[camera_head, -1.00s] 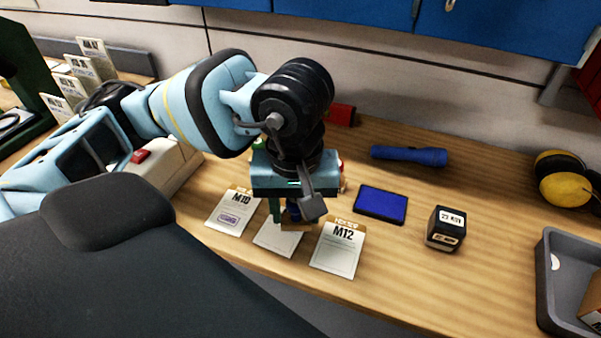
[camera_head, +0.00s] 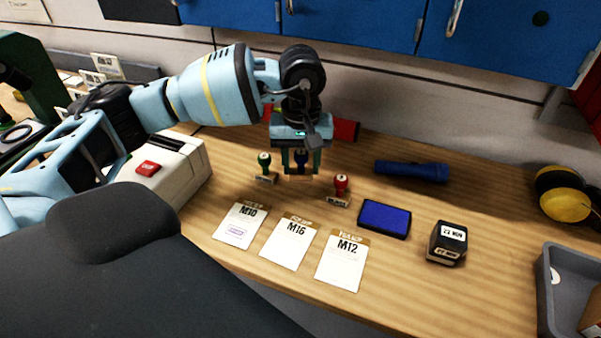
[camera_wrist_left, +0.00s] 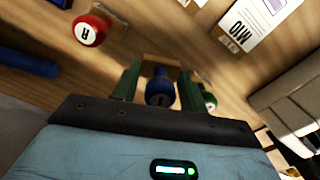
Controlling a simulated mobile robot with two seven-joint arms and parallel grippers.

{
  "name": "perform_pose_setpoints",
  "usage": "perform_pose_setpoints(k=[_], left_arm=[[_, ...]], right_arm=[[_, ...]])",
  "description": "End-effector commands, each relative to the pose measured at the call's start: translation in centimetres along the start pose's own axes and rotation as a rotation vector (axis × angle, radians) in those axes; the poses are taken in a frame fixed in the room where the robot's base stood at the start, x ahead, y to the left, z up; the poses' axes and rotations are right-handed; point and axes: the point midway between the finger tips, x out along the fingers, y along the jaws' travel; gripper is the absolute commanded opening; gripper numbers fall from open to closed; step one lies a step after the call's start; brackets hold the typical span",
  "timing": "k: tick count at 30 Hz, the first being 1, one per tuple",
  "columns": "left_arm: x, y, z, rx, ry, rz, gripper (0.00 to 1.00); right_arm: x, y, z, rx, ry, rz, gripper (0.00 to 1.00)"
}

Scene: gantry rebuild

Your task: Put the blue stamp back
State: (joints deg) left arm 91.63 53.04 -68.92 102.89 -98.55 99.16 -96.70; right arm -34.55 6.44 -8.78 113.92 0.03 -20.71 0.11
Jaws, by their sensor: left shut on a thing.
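My left gripper (camera_head: 301,165) is shut on the blue stamp (camera_head: 301,157), holding it upright between the green stamp (camera_head: 264,166) and the red stamp (camera_head: 340,186). The left wrist view shows the blue stamp's round dark blue knob (camera_wrist_left: 160,91) between the green fingers. The red stamp's knob (camera_wrist_left: 89,30) is at the upper left there, and part of the green stamp (camera_wrist_left: 208,101) shows just right of the fingers. I cannot tell whether the blue stamp's base touches the table. My right gripper is not in view.
Cards M10 (camera_head: 240,226), M16 (camera_head: 289,243) and M12 (camera_head: 342,262) lie in front. A blue ink pad (camera_head: 384,218), a dark date stamp (camera_head: 447,242) and a blue flashlight (camera_head: 411,171) are to the right. A grey tray (camera_head: 548,290) stands at the right edge.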

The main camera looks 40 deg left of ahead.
Motion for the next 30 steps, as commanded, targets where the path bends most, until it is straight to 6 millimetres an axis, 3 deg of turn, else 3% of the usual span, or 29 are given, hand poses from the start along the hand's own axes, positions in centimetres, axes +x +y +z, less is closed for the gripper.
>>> perform_pose_setpoints(k=[7, 15, 27, 28, 30], left_arm=[[0.5, 0.0, -0.1, 0.001, -0.001, -0.001, 0.28], [3.4, 0.0, -0.1, 0.000, 0.000, 0.000, 0.28], [4.0, 0.0, 0.0, 0.000, -0.003, -0.001, 0.28], [3.9, 0.0, 0.0, 0.000, -0.002, 0.000, 0.47], [3.9, 0.0, 0.0, 0.000, -0.002, 0.000, 0.56]], right_arm=[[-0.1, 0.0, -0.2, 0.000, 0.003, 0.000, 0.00], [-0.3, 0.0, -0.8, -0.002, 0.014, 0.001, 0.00], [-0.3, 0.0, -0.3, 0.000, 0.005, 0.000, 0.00], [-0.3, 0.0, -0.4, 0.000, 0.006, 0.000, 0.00], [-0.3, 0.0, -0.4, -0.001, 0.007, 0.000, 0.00]])
